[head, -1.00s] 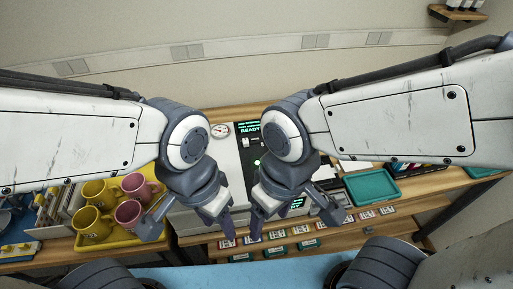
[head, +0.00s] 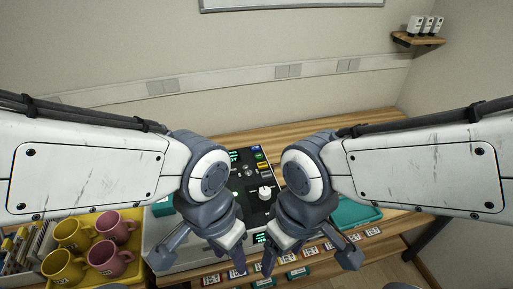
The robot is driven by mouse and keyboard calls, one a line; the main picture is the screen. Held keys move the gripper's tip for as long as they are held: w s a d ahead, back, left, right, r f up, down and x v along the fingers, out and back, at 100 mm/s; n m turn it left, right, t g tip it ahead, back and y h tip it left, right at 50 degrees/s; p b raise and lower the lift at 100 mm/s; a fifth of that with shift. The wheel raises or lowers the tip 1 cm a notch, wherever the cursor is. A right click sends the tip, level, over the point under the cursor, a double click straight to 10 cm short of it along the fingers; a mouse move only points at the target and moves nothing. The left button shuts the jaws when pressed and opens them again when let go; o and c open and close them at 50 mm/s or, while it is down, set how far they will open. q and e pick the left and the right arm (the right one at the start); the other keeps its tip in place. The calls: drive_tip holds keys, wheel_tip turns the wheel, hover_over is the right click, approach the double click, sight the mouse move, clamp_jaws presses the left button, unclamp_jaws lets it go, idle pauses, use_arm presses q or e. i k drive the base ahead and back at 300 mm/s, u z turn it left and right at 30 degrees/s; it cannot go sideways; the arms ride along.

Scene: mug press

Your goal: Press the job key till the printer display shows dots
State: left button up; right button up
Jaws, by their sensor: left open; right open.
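The printer (head: 160,229) is a pale machine with a black control panel (head: 262,208) facing up. A second small green display (head: 262,238) shows on the front. My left gripper (head: 234,256) and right gripper (head: 280,256) are open and empty, pointing down before the printer's front. I cannot tell which key is the job key.
A yellow tray (head: 128,279) with yellow and pink mugs (head: 72,235) stands at the left. A teal tray (head: 357,214) lies to the right, partly behind my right arm. Small labelled cards (head: 299,272) line the front shelf. A wall shelf (head: 418,39) holds white containers.

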sight(255, 147)
drive_tip(key=z, duration=2.6)
drive_tip(key=k, duration=1.15)
drive_tip(key=u, duration=0.25)
